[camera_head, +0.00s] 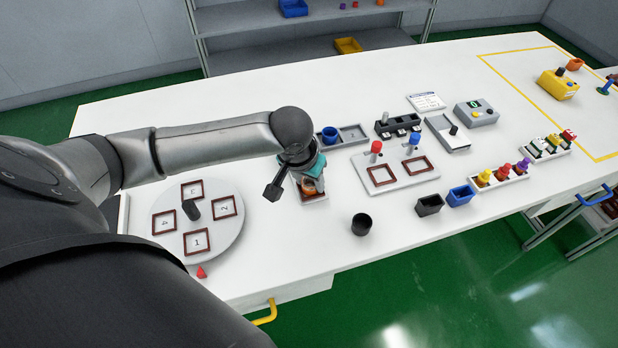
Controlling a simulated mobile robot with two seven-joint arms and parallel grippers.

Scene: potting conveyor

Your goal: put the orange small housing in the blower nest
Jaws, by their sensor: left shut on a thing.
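My left gripper (311,178) is over a small brown-framed nest (314,199) at the middle of the white table. My right gripper is not in view.
A round turntable (228,246) with numbered frames stands to the left. A black cup (361,224) stands in front right. A grey plate (396,172) with two brown frames and red and blue knobs lies to the right. The table's front middle is mostly clear.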

